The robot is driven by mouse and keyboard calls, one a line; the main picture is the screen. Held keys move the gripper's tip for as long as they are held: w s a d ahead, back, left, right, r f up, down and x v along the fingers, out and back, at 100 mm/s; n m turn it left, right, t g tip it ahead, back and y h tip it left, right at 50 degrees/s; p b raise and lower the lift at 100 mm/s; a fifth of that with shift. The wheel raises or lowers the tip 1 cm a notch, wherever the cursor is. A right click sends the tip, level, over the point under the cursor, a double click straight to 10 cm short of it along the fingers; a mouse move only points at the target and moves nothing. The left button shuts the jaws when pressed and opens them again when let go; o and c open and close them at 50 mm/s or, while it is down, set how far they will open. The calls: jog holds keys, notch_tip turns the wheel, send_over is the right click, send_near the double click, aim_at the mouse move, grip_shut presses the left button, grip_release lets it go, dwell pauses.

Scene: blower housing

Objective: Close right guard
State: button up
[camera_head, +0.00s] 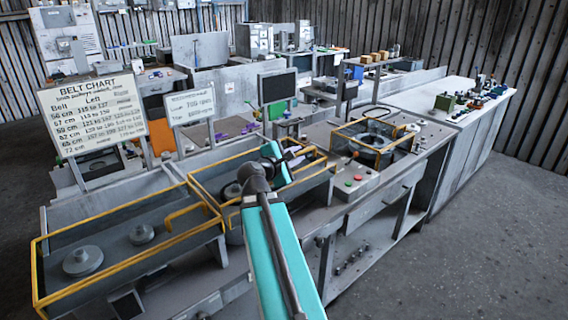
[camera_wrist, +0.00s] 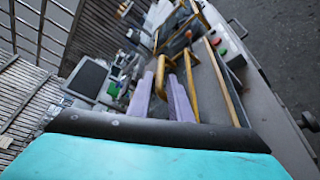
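The right guard (camera_head: 232,157) shows as a yellow-edged frame on the middle housing in the head view, partly hidden by my arm. A yellow handle (camera_head: 312,158) stands at its right end. My gripper (camera_head: 298,154) is at this handle, with its purple fingers pointing right. In the wrist view the handle (camera_wrist: 191,80) is a bent yellow bar close by the fingertips. The two fingers (camera_wrist: 168,72) stand apart with a gap between them. I cannot tell whether they touch the handle. A pulley (camera_head: 233,190) shows inside the housing beside my arm.
A yellow-edged trough (camera_head: 60,245) with two pulleys and its own handle (camera_head: 186,213) lies left. A control box (camera_head: 352,184) with red and green buttons sits right of the gripper. Another yellow frame (camera_head: 360,125) stands behind it. A belt chart (camera_head: 97,115) stands at left.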

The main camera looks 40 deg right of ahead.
jog(key=shift+a+f+b, duration=0.1)
jog(key=shift+a+b, duration=0.2)
jog(key=shift+b, duration=0.7)
jog(key=b+v, duration=0.1)
jog(key=b, duration=0.1)
jog(key=b+v, duration=0.1)
jog(key=b, duration=0.1)
jog(key=shift+b, duration=0.3)
jog(key=shift+b+v, duration=2.8)
jog(key=shift+b, duration=0.25)
